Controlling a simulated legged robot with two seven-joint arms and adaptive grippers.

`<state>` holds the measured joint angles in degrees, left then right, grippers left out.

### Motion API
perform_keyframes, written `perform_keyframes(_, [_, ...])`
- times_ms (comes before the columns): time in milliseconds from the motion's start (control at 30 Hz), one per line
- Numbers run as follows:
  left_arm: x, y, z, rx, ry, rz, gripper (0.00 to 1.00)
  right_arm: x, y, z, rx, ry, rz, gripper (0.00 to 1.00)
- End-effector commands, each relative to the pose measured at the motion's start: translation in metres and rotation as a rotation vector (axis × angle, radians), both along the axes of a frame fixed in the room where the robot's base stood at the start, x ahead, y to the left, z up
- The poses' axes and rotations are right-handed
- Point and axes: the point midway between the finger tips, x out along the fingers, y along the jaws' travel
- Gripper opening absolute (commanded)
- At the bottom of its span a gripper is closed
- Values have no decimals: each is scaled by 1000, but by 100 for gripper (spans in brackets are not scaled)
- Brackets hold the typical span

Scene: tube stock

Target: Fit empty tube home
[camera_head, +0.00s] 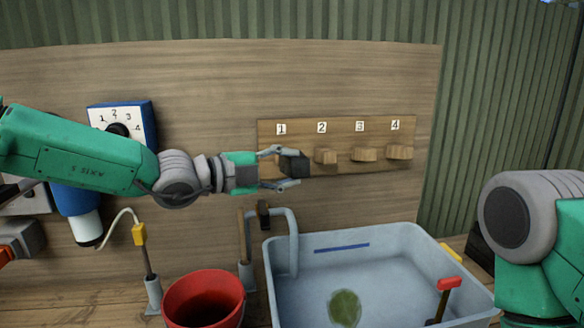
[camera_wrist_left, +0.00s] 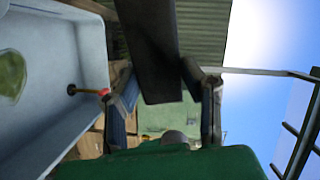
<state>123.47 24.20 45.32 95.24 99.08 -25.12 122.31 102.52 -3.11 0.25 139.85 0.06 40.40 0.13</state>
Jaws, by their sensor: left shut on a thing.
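My left gripper (camera_head: 287,167) is in front of the wooden board (camera_head: 343,126), at the place below label 1. It is shut on a dark, blocky piece (camera_head: 293,163), which may be the tube; I cannot tell from its shape whether it is empty. In the left wrist view the dark piece (camera_wrist_left: 155,50) is a long bar between the two fingers. Whatever is at place 1 is hidden behind it. I cannot tell whether the piece touches the board. Wooden pegs stick out below label 2 (camera_head: 326,156), label 3 (camera_head: 364,154) and label 4 (camera_head: 399,152). My right gripper is out of view.
A pale blue basin (camera_head: 435,262) with a green patch and a red-handled lever (camera_head: 449,284) stands below. A red bucket (camera_head: 204,278) is to its left. A grey pipe (camera_head: 293,240) rises at the basin's left edge. A blue numbered dial box (camera_head: 150,118) hangs behind my left arm.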

Motion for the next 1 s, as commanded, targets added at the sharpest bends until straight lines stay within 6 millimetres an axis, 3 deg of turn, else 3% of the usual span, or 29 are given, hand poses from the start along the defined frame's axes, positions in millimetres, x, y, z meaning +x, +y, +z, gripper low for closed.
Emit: perform_keyframes(1000, [4,11,0,-7,0,3,12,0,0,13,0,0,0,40])
